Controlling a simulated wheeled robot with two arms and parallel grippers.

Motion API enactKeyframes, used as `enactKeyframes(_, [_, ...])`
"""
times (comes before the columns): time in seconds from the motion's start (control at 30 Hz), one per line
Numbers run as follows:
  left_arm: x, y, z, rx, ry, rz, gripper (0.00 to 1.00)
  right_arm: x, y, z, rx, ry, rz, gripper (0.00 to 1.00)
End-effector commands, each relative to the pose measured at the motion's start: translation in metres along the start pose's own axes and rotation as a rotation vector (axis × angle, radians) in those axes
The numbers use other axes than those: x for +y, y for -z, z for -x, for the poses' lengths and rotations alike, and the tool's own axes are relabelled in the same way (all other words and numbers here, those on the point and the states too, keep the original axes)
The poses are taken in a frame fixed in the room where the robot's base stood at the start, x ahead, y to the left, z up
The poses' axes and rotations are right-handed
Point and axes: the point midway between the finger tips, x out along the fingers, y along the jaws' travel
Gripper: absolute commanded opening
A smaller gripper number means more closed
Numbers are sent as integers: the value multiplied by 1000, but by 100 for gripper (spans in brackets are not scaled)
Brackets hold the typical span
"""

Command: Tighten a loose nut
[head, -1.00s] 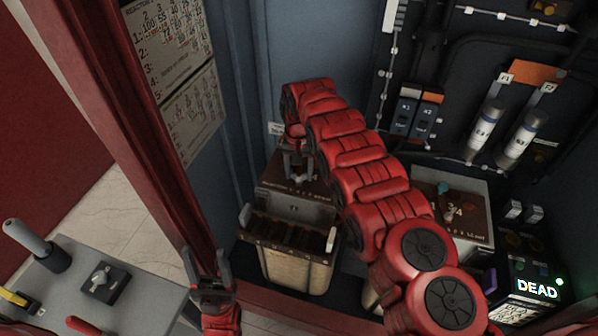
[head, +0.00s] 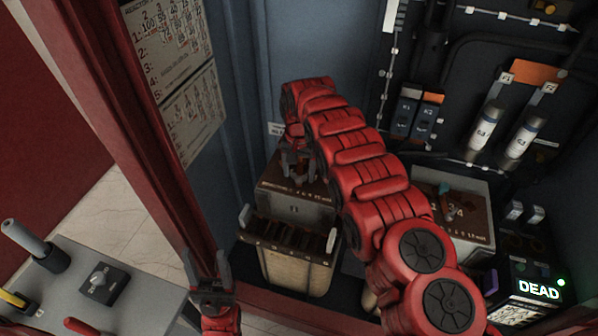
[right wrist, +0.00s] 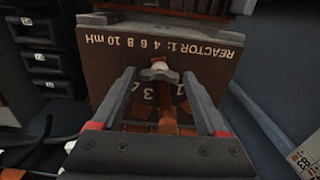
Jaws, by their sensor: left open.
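My right gripper (head: 297,172) reaches down over the brown top of the box marked "REACTOR 1" (head: 290,195). In the right wrist view my right gripper (right wrist: 160,74) is open, its two fingers apart on either side of a small pale nut or knob (right wrist: 160,68) on the reactor's top (right wrist: 110,60). I cannot tell whether the nut touches either finger. Numbers and a copper-coloured strip (right wrist: 167,105) show between the fingers. In the head view my arm hides part of the reactor. My left gripper (head: 207,275) is open and empty at the lower left.
A second brown-topped unit (head: 455,205) stands to the right of my arm. A box showing "DEAD" (head: 538,290) is at the lower right. A grey panel with switches (head: 105,280) lies at the lower left. A red cabinet frame (head: 150,150) runs between it and the reactor.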

Motion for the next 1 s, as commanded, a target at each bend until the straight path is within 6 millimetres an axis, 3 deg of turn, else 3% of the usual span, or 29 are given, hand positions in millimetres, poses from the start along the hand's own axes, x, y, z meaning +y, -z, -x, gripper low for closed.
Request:
enactKeyframes(0.37, [0,0,1,0,0,0,57,0,-1,0,-2,-1,0,90])
enactKeyframes(0.53, [0,-1,5,0,0,0,57,0,0,14,-2,-1,0,90])
enactKeyframes(0.67, [1,-2,13,0,0,0,57,0,1,42,4,2,0,90])
enactKeyframes(0.83, [1,-4,22,0,0,0,57,-1,1,90,7,5,1,90])
enactKeyframes(0.97, [0,-1,4,0,0,0,57,-2,0,120,1,3,2,90])
enactKeyframes(1.0, [0,2,-10,0,0,0,57,0,0,134,-3,-1,-1,90])
